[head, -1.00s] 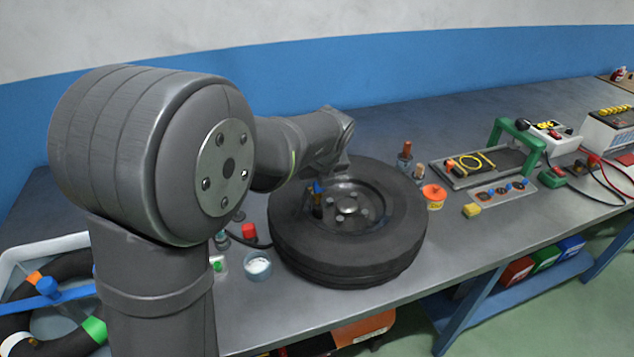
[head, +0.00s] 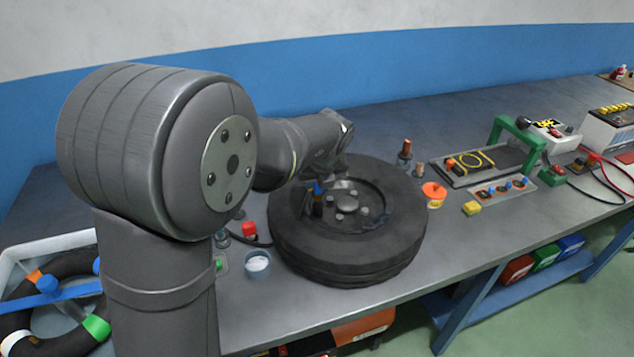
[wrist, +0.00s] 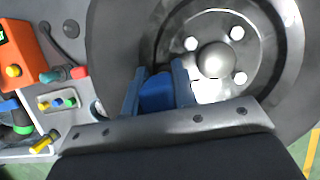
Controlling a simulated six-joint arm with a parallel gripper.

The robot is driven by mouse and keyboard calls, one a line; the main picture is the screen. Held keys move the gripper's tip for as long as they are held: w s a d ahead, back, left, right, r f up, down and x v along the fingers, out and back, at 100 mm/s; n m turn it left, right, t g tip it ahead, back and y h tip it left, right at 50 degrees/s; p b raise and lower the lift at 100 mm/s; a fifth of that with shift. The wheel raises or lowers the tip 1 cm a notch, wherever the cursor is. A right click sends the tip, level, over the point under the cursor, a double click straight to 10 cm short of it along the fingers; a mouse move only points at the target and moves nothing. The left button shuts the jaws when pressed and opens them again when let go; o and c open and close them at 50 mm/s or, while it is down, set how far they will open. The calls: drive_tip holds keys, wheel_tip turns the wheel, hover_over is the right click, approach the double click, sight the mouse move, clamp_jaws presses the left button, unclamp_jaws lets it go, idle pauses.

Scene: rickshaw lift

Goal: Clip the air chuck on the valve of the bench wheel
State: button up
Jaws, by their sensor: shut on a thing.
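The bench wheel (head: 352,256) lies flat on the bench, a black tyre around a dark rim with a hub and bolts. It also fills much of the wrist view (wrist: 118,30). My gripper (head: 318,188) is over the left part of the rim. In the wrist view its two blue-grey fingers (wrist: 157,88) are shut on a blue piece, which I take for the air chuck (wrist: 157,94). In the head view a dark upright body shows below the blue fingers. I cannot make out the valve or whether the chuck touches it.
A small cup (head: 257,265) and a red-capped item (head: 249,230) stand left of the wheel, with a dark hose beside them. An orange-lidded pot (head: 434,194) and a yellow block (head: 472,208) lie to the right. A white tub (head: 50,245) is at the left.

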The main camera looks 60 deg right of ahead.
drive_tip(key=shift+f, duration=0.65)
idle(0.4)
drive_tip(key=o, duration=1.3)
drive_tip(key=shift+r, duration=3.5)
drive_tip(key=shift+f, duration=3.5)
